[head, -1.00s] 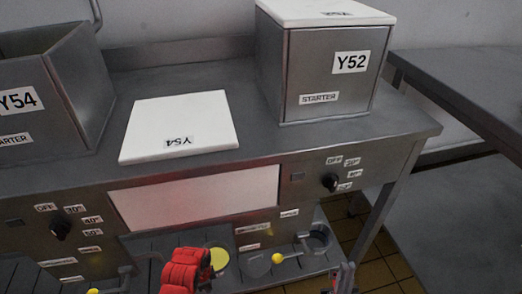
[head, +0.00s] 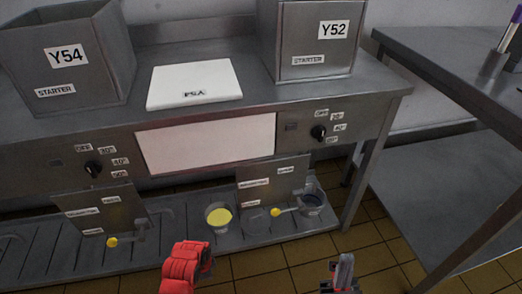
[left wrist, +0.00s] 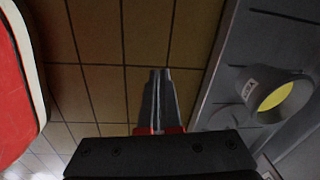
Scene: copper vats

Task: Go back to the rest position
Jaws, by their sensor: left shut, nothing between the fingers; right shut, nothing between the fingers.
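My left gripper shows in the left wrist view (left wrist: 158,98) with its two grey fingers together and nothing between them, above the tiled floor. In the head view, the red part of my left arm is at the bottom centre and its fingertips are hard to make out. My right gripper (head: 343,272) is at the bottom, right of centre, with its grey fingers together and empty. Both are in front of the steel bench (head: 385,92), below its top, and neither appears to touch anything.
Steel vat Y54 (head: 105,75) and vat Y52 (head: 305,62) stand on the bench, with a white lid (head: 195,78) between them. On the lower shelf is a cup with yellow contents (head: 218,218). A second table (head: 450,72) is at right. Tiled floor (head: 250,270) is clear.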

